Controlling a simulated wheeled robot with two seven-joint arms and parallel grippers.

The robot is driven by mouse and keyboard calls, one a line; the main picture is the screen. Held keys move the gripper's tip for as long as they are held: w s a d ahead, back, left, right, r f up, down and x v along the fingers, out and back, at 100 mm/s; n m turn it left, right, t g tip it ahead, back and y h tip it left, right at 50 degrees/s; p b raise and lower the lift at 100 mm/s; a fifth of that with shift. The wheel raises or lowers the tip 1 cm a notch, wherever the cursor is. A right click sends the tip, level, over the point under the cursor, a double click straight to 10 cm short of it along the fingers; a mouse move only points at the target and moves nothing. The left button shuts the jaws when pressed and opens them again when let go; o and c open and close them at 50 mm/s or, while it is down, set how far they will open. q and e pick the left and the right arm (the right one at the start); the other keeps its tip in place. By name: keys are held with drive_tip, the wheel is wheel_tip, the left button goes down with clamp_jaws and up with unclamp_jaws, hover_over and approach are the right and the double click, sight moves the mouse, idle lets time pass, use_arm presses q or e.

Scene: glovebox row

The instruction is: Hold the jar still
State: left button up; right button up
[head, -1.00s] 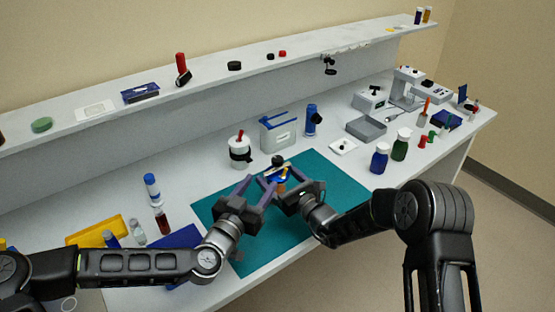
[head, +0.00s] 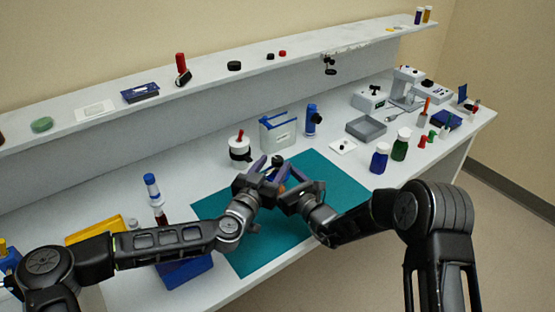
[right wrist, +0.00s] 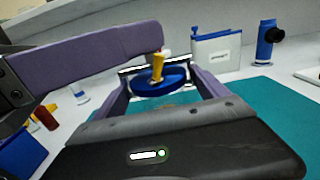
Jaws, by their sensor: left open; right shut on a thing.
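In the right wrist view a round blue piece (right wrist: 165,83) with a yellow upright part (right wrist: 157,68) sits between the purple fingers of my right gripper (right wrist: 162,88). I take it to be the jar, and my right gripper is shut on it. In the head view only a little of it shows, over the teal mat (head: 325,190); the grippers hide the rest. My left gripper (head: 270,169) is open in the head view, close beside my right gripper (head: 286,185). A purple finger of the left gripper (right wrist: 95,55) crosses the upper left of the right wrist view.
Behind the mat stand a white pot with a black band (head: 239,152), a grey-white box (head: 279,131) and a blue upright device (head: 311,122). Blue and green bottles (head: 380,160) stand to the right. A yellow tray (head: 92,233) lies to the left. The mat's front is clear.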

sight(275, 163)
use_arm(q)
drive_tip(key=shift+x, duration=1.7)
drive_tip(key=shift+c, duration=0.2)
clamp_jaws()
